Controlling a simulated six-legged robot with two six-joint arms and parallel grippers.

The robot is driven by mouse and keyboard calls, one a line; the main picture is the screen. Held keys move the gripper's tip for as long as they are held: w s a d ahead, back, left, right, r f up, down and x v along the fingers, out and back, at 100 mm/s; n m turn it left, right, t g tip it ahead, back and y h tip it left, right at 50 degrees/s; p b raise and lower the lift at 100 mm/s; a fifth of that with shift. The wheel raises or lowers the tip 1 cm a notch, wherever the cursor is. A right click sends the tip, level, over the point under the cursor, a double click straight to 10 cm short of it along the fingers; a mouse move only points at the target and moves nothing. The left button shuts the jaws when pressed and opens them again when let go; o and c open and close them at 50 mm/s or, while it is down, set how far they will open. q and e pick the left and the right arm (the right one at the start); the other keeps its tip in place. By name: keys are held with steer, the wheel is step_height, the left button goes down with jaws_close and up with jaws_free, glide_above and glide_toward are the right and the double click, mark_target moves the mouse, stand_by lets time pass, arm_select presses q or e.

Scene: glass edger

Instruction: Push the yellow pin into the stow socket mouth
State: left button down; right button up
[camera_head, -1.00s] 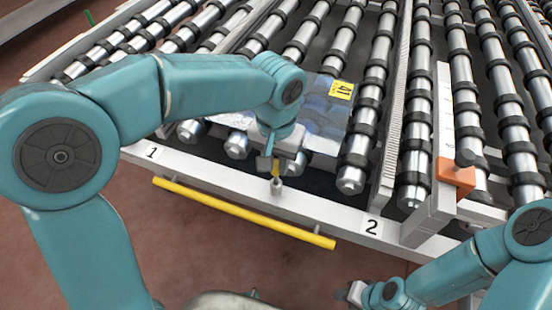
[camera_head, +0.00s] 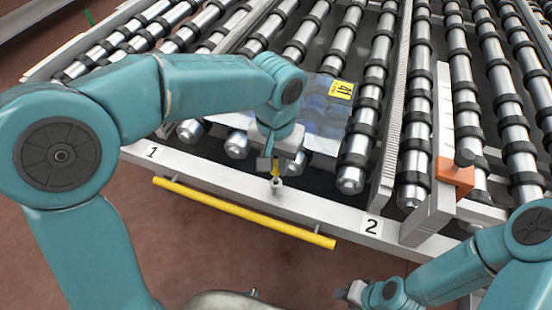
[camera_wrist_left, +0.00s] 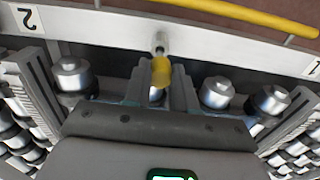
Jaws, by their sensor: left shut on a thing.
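The yellow pin (camera_wrist_left: 160,71) is between the fingers of my left gripper (camera_wrist_left: 161,88), which is shut on it. In the head view the pin (camera_head: 275,168) points down from the left gripper (camera_head: 273,158) toward the stow socket (camera_head: 276,184) on the pale front rail. In the left wrist view the socket (camera_wrist_left: 160,42) is a small grey cylinder right at the pin's far end. I cannot tell whether the tip is inside the mouth. My right gripper (camera_head: 350,293) is low at the right, in front of the rail, small and partly seen.
The front rail (camera_head: 215,176) carries labels 1 (camera_head: 152,152) and 2 (camera_head: 371,226). A yellow bar (camera_head: 243,213) runs along its front. A glass sheet (camera_head: 322,110) with a yellow tag (camera_head: 342,89) lies on the rollers (camera_head: 365,120). An orange block (camera_head: 455,174) sits at the right.

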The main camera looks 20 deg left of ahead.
mark_target(276, 174)
arm_select(q)
steer(key=shift+f+b, duration=1.7)
steer(key=shift+f, duration=0.5)
steer(key=c, duration=0.8)
jaws_free()
steer(key=shift+c, duration=0.2)
step_height(276, 174, up, 16)
steer(key=p, duration=0.2)
steer(key=shift+r, duration=0.15)
